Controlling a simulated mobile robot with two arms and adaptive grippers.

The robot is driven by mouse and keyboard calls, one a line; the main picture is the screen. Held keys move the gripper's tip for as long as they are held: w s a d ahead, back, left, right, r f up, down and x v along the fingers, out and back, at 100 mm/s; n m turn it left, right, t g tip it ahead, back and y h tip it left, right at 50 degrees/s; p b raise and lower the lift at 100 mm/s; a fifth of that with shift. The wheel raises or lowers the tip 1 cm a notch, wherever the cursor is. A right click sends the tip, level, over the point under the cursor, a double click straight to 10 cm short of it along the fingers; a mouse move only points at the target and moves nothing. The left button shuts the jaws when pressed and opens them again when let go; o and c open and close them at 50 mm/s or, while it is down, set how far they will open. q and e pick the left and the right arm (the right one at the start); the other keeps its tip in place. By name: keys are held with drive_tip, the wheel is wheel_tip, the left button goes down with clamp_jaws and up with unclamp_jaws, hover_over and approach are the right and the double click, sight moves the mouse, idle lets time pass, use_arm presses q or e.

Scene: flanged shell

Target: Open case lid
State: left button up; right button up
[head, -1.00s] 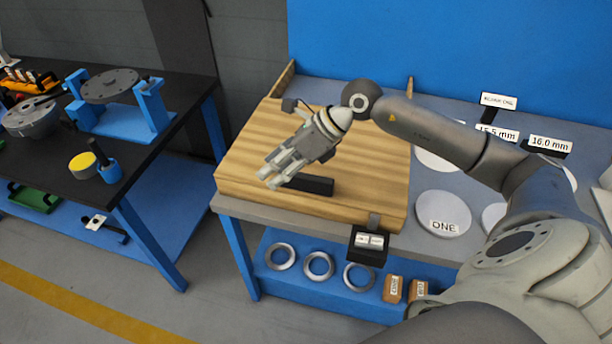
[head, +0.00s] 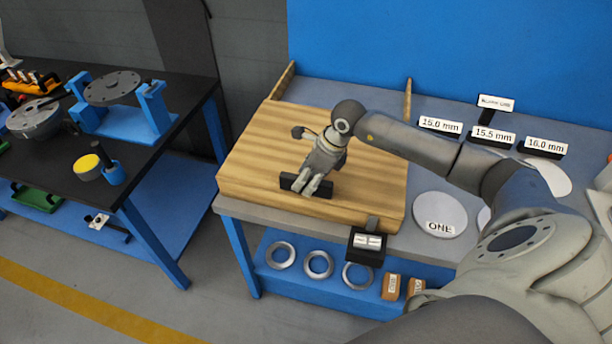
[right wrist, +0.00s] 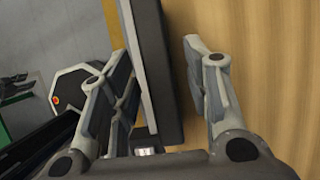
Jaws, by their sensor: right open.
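The wooden case (head: 375,170) lies on the grey bench with its lid down. A black bar handle (head: 328,192) stands on top of the lid near its front edge. My right gripper (head: 306,187) is open and points down at the handle. In the right wrist view the black handle (right wrist: 160,75) runs between the two open fingers, with the wooden lid (right wrist: 270,60) beyond. A gap shows between the handle and the right-hand finger; contact on the other side is hard to tell. My left gripper is not in view.
White discs, one marked ONE (head: 440,215), and a row of size labels (head: 494,135) lie right of the case. A small black label holder (head: 367,245) is at the bench's front edge. Metal rings (head: 318,265) lie on the blue shelf below. A black table (head: 60,150) stands left.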

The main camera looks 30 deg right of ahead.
drive_tip(key=shift+w+a+f, duration=0.1)
drive_tip(key=shift+f, duration=0.35)
drive_tip(key=shift+c, duration=0.3)
clamp_jaws()
